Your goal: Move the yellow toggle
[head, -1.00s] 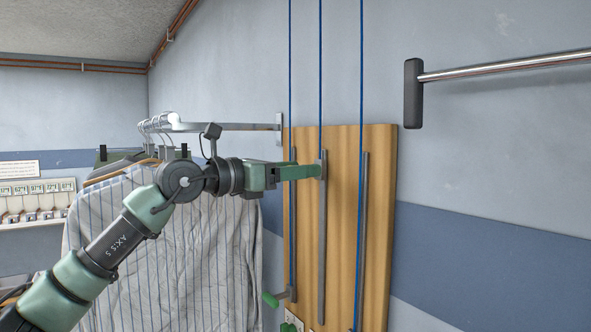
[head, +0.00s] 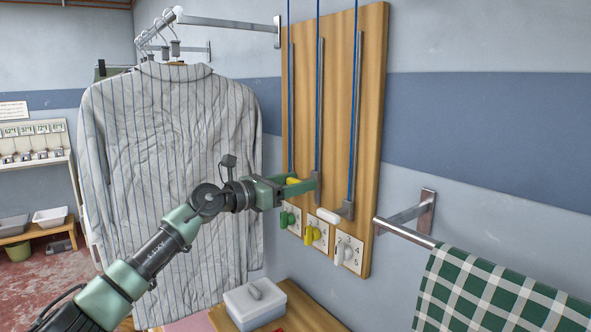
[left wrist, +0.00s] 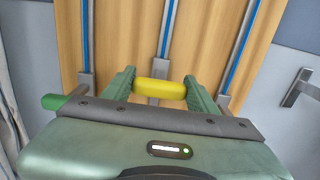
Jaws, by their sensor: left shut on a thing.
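The yellow toggle (head: 293,181) is on the middle rail (head: 319,110) of a wooden board (head: 336,60), near the rail's lower end. My left gripper (head: 291,187) is shut on it, with one finger on each side. In the left wrist view the yellow toggle (left wrist: 160,89) lies crosswise between the fingertips (left wrist: 160,92) in front of the middle rail. In the head view the near finger hides part of it. My right gripper is not in view.
A white toggle (head: 328,215) sits low on the right rail. A green toggle (left wrist: 55,101) shows left of my gripper in the wrist view. A striped shirt (head: 170,130) hangs left; a white box (head: 254,303) stands below.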

